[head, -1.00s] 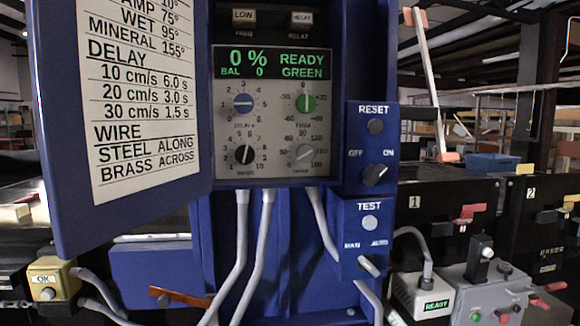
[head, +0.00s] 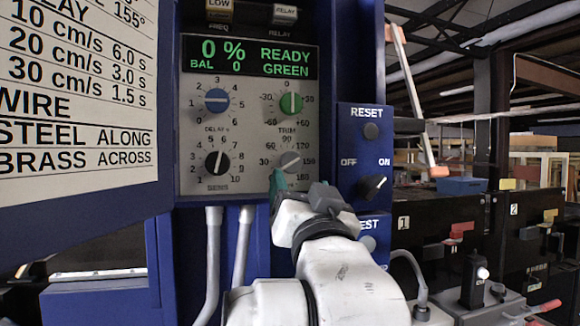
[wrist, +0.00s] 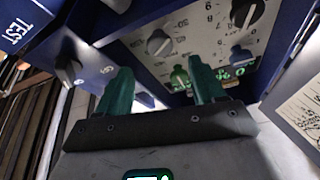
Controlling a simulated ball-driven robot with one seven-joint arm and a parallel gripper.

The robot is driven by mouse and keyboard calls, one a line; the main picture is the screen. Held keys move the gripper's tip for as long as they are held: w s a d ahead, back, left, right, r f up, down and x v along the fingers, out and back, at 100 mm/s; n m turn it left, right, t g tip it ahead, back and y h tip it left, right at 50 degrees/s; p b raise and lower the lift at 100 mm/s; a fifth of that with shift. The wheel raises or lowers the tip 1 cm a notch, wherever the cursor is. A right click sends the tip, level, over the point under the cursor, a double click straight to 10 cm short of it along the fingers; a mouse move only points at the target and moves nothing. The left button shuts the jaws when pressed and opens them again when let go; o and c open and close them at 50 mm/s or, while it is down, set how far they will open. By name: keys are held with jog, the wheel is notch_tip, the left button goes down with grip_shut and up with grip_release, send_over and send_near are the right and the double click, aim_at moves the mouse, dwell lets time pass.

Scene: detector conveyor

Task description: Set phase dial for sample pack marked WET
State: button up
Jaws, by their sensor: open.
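The phase dial (head: 289,162) is a grey knob with a pale line, at the lower right of the grey panel. Its scale runs from about 30 to 180. The line slants up to the right, but its exact reading is unclear. My gripper (head: 298,187) is open, with teal fingers just below the dial and apparently apart from it. In the wrist view the fingers (wrist: 158,66) are spread and empty, with the grey knob (wrist: 159,42) beyond the gap between them. The chart door (head: 75,110) shows the delay and wire rows; the WET row is out of view.
The black sens dial (head: 217,162), blue delay dial (head: 217,100) and green trim dial (head: 291,103) share the panel. The display (head: 250,57) reads 0 % READY GREEN. The blue reset box (head: 365,150) juts out at the right, close to my gripper.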

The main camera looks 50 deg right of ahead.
aim_at(292, 165)
jog(key=p+x, duration=0.2)
jog(key=x, duration=0.6)
jog(key=shift+w+d, duration=0.1)
jog(key=shift+c, duration=0.3)
jog(key=c, duration=1)
